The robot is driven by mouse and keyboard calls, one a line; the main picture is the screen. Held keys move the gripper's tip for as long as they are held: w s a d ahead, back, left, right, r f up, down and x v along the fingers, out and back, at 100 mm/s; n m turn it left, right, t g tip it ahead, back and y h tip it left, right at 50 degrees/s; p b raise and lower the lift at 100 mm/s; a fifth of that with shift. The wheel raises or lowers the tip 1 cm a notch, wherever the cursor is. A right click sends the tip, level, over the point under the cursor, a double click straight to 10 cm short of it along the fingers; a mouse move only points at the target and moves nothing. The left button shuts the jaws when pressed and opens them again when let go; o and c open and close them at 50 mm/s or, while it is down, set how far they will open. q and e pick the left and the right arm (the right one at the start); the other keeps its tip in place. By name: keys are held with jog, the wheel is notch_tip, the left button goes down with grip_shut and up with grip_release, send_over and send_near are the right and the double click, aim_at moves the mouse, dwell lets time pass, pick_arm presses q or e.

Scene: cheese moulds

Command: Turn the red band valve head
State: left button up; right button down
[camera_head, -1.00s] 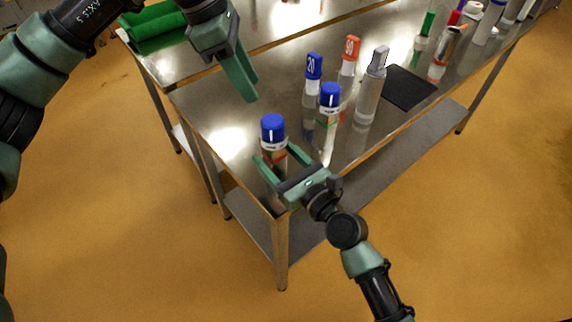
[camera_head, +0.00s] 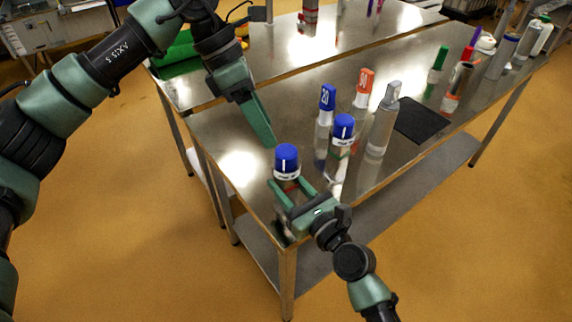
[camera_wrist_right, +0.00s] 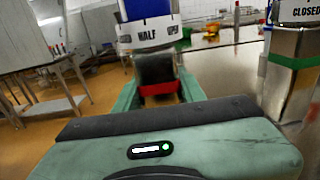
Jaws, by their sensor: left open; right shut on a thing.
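The red band valve stands at the table's near corner, with a blue head (camera_head: 286,158) on top. In the right wrist view the blue head (camera_wrist_right: 148,8) has a white collar below it reading HALF, then a dark body with a red band (camera_wrist_right: 158,88). My right gripper (camera_head: 290,187) is shut on the valve body below the head; its fingers also flank the body in the wrist view (camera_wrist_right: 160,97). My left gripper (camera_head: 265,135) is open, pointing down just behind and left of the blue head. I cannot tell whether it touches the head.
Another blue-headed valve (camera_head: 343,127) stands to the right; the wrist view shows a green-banded one (camera_wrist_right: 292,63) marked CLOSED. Blue (camera_head: 327,98) and orange (camera_head: 365,82) topped items, a grey-topped cylinder (camera_head: 384,122) and a black mat (camera_head: 422,120) lie beyond. The tabletop left of the valve is clear.

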pick_arm(q)
notch_tip(320, 180, down, 4)
jog(key=s+n+g+h, duration=0.2)
jog(key=n+g, duration=0.1)
jog(key=n, duration=0.3)
jog(key=n+h, duration=1)
jog(key=n, duration=1.4)
send_near(286, 155)
jog(key=a+f, duration=0.2)
jog(key=t, duration=0.1)
jog(key=shift+n+h, duration=0.3)
jog(key=shift+n, duration=0.3)
jog(key=x, duration=0.7)
jog(key=w+x, duration=0.1)
jog(key=x, duration=0.3)
jog(key=shift+d+r, duration=0.1)
jog(key=shift+d, duration=0.35)
jog(key=shift+c, duration=0.3)
